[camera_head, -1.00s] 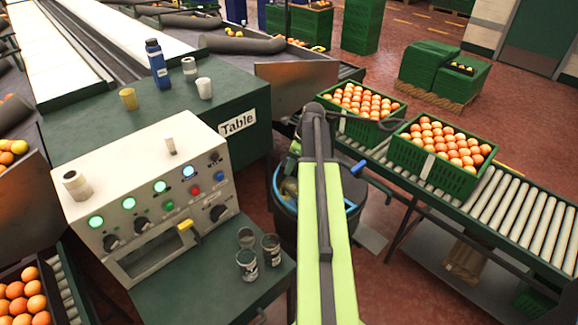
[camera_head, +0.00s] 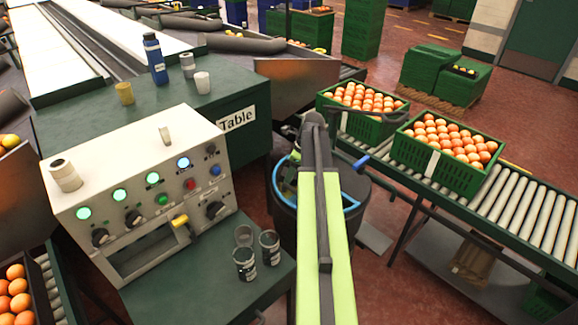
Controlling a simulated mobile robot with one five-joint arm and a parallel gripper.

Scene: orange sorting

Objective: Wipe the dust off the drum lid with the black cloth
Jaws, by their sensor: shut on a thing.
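The dark drum (camera_head: 283,222) stands right of the small green table, with a blue ring (camera_head: 352,208) around its top. A dark strip of the lid (camera_head: 349,183) shows to the right of my arm; dust on it is too small to tell. My lime-green arm crosses in front of the drum and hides the middle of the lid. A small green and dark part, seemingly of my arm, shows over the left side of the lid. My gripper's fingers are hidden behind the arm, and I cannot make out the black cloth.
A control box (camera_head: 150,185) with lit buttons stands at the left. Several dark cups (camera_head: 245,264) stand on the green table (camera_head: 215,295) beside the drum. A roller conveyor (camera_head: 500,205) with orange-filled crates (camera_head: 440,172) runs close on the right. A blue bottle (camera_head: 156,62) stands farther back.

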